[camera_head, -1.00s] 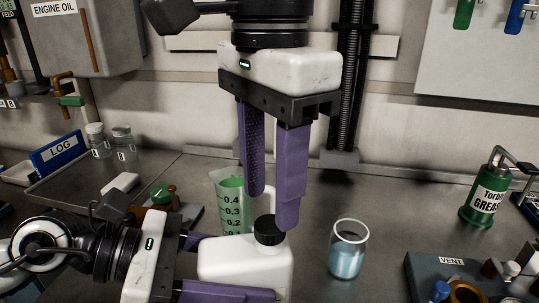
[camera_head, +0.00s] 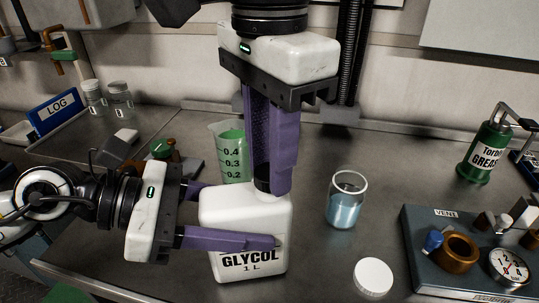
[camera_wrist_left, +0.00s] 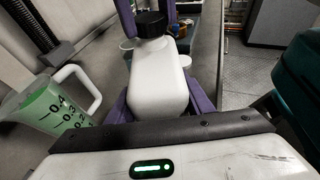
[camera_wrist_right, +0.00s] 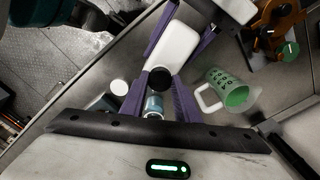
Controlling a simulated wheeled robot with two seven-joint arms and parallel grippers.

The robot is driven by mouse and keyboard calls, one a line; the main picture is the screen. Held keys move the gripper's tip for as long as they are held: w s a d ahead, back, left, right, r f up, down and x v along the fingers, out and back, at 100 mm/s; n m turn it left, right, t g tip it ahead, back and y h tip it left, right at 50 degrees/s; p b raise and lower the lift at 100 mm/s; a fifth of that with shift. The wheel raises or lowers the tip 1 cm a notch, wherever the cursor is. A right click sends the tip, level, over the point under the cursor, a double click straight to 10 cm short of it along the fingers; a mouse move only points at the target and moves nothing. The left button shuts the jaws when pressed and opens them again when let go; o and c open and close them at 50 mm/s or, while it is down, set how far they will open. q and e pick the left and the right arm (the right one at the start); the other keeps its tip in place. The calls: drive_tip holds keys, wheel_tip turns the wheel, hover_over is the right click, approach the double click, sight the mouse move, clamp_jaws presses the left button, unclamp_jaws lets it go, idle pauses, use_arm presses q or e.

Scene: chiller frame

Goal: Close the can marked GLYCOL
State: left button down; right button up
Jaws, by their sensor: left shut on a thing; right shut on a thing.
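The white can (camera_head: 245,212) marked GLYCOL stands upright on the bench, with a black screw cap (camera_head: 263,186) on its neck. My left gripper (camera_head: 262,216) is shut on the can's body from the left, one finger across the front and the other behind. My right gripper (camera_head: 270,184) comes from above, pointing down, and is shut on the black cap. The cap also shows between its fingers in the right wrist view (camera_wrist_right: 160,78) and above the can in the left wrist view (camera_wrist_left: 151,24). I cannot tell how tightly the cap sits.
A measuring jug (camera_head: 228,150) with green liquid stands close behind the can. A glass of blue liquid (camera_head: 345,205) stands to the right, with a white round lid (camera_head: 373,277) in front. A tray (camera_head: 425,262) marked VENT holds parts at right. A green grease can (camera_head: 484,155) stands behind.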

drive_tip(key=m, duration=0.7)
drive_tip(key=shift+w, duration=0.1)
drive_tip(key=m, duration=0.7)
drive_tip(key=shift+d+m, duration=0.1)
drive_tip(key=shift+m, duration=0.3)
drive_tip(key=o, duration=1.3)
drive_tip(key=shift+c, duration=0.2)
wheel_tip(320, 180, up, 12)
